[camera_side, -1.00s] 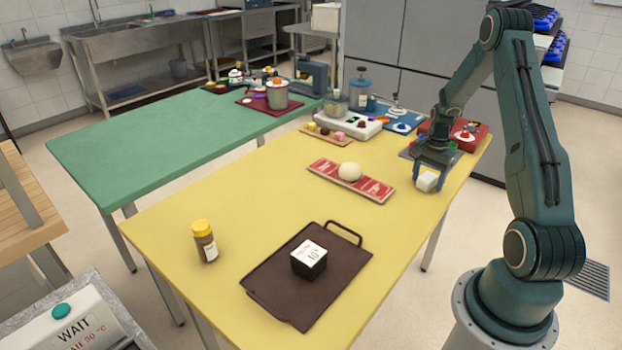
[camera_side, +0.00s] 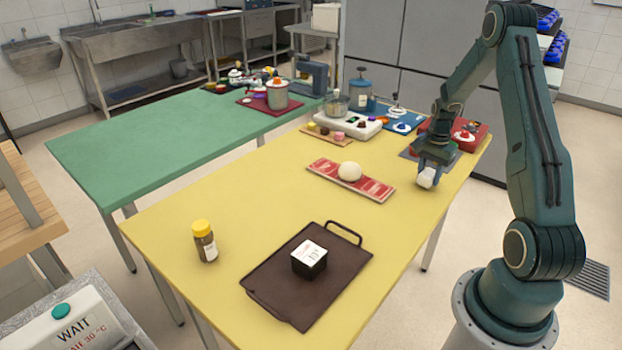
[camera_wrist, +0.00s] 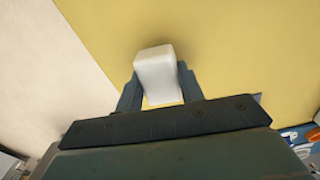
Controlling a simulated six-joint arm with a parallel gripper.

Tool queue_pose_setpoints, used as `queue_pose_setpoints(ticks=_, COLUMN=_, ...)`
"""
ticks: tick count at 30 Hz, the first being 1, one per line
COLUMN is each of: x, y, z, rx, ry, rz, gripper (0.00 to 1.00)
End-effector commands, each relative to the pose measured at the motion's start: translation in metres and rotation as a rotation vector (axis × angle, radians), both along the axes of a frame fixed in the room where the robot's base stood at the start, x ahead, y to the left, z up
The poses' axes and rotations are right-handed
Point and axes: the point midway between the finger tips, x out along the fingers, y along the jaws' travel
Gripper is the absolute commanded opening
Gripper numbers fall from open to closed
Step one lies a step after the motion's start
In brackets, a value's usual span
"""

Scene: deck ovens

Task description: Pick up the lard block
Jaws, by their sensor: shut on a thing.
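The lard block (camera_side: 425,178) is a small white block near the right edge of the yellow table. My gripper (camera_side: 429,172) is over it, with its fingers shut on the block's sides. In the wrist view the white block (camera_wrist: 158,74) sits between the two fingers of my gripper (camera_wrist: 160,88), and its far end sticks out past them. Whether the block touches the table or is slightly above it, I cannot tell.
On the yellow table (camera_side: 200,290), a red board (camera_side: 375,188) with a pale round ball (camera_side: 350,171) lies left of my gripper. A dark tray (camera_side: 285,300) bears a black box with a white top (camera_side: 309,260). A yellow-capped jar (camera_side: 205,242) stands at left. Behind are a white scale and red containers.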

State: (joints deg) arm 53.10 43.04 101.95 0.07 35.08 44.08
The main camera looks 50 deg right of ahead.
Motion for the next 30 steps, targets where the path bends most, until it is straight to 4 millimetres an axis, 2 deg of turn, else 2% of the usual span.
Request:
queue_pose_setpoints(ticks=8, x=0.001, y=-0.001, z=0.044, rx=-0.006, ry=-0.004, rz=0.0, gripper=0.14)
queue_pose_setpoints(ticks=21, x=0.001, y=-0.001, z=0.138, rx=-0.006, ry=-0.005, rz=-0.001, gripper=0.14)
queue_pose_setpoints(ticks=30, x=0.0, y=0.0, z=0.178, rx=-0.002, ry=-0.003, rz=-0.001, gripper=0.14)
